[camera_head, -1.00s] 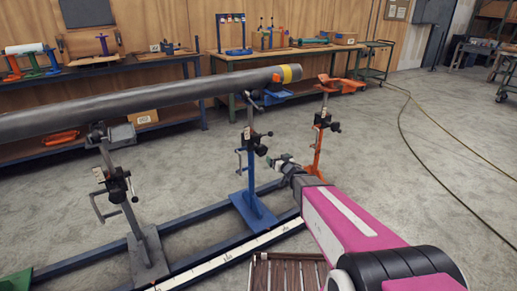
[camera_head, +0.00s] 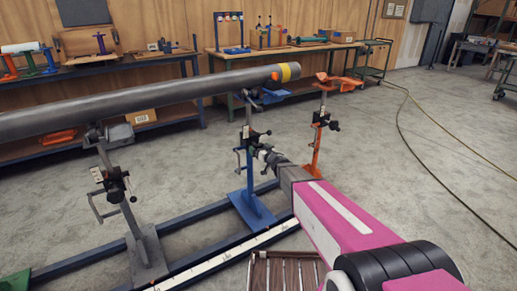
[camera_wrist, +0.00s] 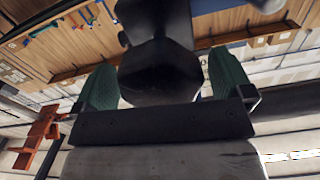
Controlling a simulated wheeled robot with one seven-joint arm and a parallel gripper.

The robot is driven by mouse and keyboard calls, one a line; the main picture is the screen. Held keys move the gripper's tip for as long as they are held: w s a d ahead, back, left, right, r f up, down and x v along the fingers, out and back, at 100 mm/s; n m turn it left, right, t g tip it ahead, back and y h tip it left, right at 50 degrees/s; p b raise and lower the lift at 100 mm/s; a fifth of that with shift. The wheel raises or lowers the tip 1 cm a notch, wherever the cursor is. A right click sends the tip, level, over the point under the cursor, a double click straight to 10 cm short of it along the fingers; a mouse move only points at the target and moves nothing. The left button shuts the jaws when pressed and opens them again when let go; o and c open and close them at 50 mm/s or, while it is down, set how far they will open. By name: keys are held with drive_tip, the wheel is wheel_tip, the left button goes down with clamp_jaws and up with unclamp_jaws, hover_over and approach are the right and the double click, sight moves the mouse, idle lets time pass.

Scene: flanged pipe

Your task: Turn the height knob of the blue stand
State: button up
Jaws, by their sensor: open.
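The blue stand (camera_head: 250,190) is upright on the rail, its top under the grey pipe (camera_head: 150,103) near the yellow band. Its dark clamp and knob area (camera_head: 251,138) sits midway up the post. My gripper (camera_head: 265,154) is at the stand's right side, close to that knob area. In the wrist view my gripper (camera_wrist: 164,78) is open, with one green finger on each side of a dark knob-like part (camera_wrist: 160,72). I cannot tell whether the fingers touch it.
A grey stand (camera_head: 145,250) holds the pipe to the left. An orange stand (camera_head: 318,140) is just behind my arm on the right. Blue rails (camera_head: 200,250) run along the floor. A wooden slatted thing (camera_head: 283,271) lies at the front. The floor at the right is mostly clear, with a hose across it.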

drive_tip(key=shift+x, duration=0.8)
drive_tip(key=c, duration=0.9)
drive_tip(key=shift+n, duration=0.3)
